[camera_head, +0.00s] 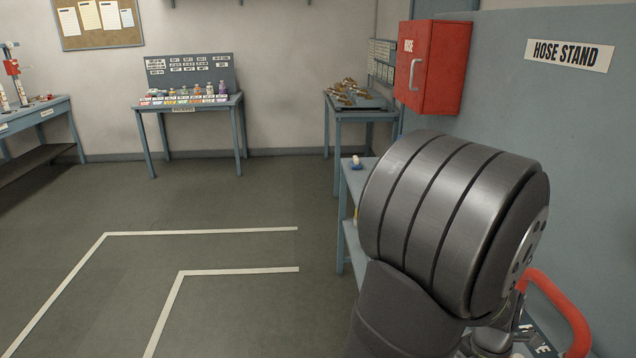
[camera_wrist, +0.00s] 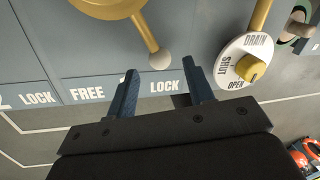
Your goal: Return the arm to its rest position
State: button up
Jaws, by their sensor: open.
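In the wrist view my gripper (camera_wrist: 159,68) shows as two dark blue fingers standing apart, with nothing held between them. I cannot tell how far off the ball is. In the head view my dark grey arm (camera_head: 440,225) fills the lower right and hides my fingers.
A grey-blue panel (camera_wrist: 88,68) carries FREE and LOCK labels. A white DRAIN dial (camera_wrist: 231,70) with a yellow knob sits right of the fingers. A red HOSE cabinet (camera_head: 440,68) hangs behind my arm. A bench (camera_head: 357,180) stands beside it. The floor (camera_head: 230,200) at left is clear.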

notch_tip(320, 180, up, 14)
jog(key=w+f, duration=0.1)
jog(key=w, duration=0.2)
jog(key=s+f, duration=0.1)
jog(key=f, duration=0.4)
jog(key=s+f, duration=0.1)
jog(key=f, duration=0.4)
jog(key=s+f, duration=0.1)
jog(key=f, duration=0.5)
jog(key=shift+s+f, duration=0.1)
jog(key=shift+s, duration=0.25)
jog(key=shift+w+a+m, duration=0.2)
jog(key=shift+w+m, duration=0.5)
jog(key=shift+m, duration=0.1)
jog(key=shift+o, duration=0.5)
